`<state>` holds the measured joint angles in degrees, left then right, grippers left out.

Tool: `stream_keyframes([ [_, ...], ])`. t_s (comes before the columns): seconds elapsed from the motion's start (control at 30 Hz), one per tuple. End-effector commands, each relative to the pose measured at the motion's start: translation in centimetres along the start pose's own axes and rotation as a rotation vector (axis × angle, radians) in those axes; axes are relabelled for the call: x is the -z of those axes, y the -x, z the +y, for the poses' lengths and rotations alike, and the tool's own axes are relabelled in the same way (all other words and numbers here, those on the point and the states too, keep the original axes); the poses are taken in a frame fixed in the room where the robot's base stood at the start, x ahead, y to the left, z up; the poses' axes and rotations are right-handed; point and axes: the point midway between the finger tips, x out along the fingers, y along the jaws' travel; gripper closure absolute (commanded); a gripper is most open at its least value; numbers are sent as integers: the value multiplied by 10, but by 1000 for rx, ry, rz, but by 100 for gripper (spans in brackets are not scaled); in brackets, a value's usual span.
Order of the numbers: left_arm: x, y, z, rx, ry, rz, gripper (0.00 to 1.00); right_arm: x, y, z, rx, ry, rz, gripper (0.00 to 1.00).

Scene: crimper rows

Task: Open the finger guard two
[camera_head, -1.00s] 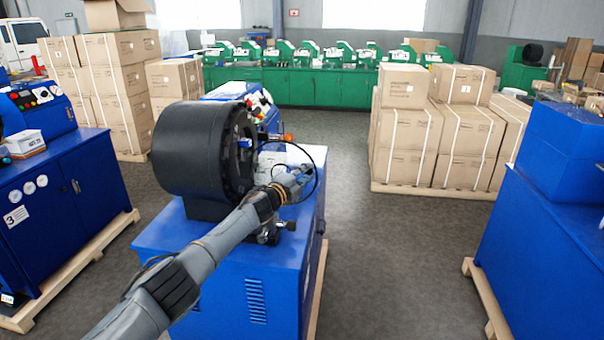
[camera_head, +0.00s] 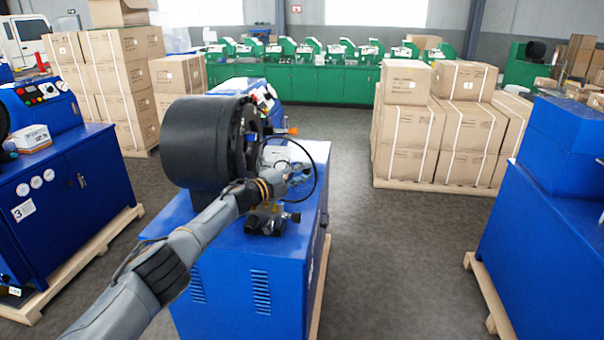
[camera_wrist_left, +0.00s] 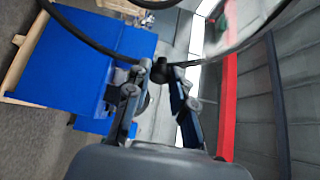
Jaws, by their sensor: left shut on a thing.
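The crimper with the large black round head (camera_head: 200,142) stands on its blue cabinet (camera_head: 225,270) in the middle of the head view. My left gripper (camera_head: 304,172) is just right of the head's open face, above the cabinet top. In the left wrist view my left gripper (camera_wrist_left: 157,70) has its fingertips close together on a small dark edge. A clear curved pane with a dark rim, apparently the finger guard (camera_wrist_left: 243,28), reaches from there to the upper right. My right gripper is not in view.
A dark clamp-like fitting (camera_head: 265,219) sits on the cabinet top below my forearm. Another blue machine (camera_head: 60,190) stands left, and a blue cabinet (camera_head: 545,235) right. Stacked cartons (camera_head: 450,135) stand on a pallet behind. The floor between is clear.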

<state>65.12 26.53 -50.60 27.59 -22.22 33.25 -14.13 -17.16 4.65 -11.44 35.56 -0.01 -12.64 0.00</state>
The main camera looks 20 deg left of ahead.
Motion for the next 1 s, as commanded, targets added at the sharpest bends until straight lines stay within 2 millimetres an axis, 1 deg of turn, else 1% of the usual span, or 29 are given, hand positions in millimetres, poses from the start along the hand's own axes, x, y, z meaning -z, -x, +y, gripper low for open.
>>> stream_keyframes([
  [0.03,0,-1,-3,5,0,2,100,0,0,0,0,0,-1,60],
  [0.07,1,-1,-3,5,0,2,71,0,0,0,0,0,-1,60],
  [0.1,1,-1,-3,5,-1,2,63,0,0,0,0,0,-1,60],
  [0.13,1,-1,-3,5,-1,2,57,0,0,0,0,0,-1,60],
  [0.17,1,-1,-3,5,-1,1,54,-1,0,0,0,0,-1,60],
  [0.47,0,0,-1,1,-1,0,54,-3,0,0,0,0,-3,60],
  [0.63,-1,6,1,0,-1,-1,54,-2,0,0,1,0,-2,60],
  [0.87,-1,28,1,-1,-3,0,54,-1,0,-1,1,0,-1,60],
  [1.0,-1,48,2,-1,-2,0,54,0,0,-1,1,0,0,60],
])
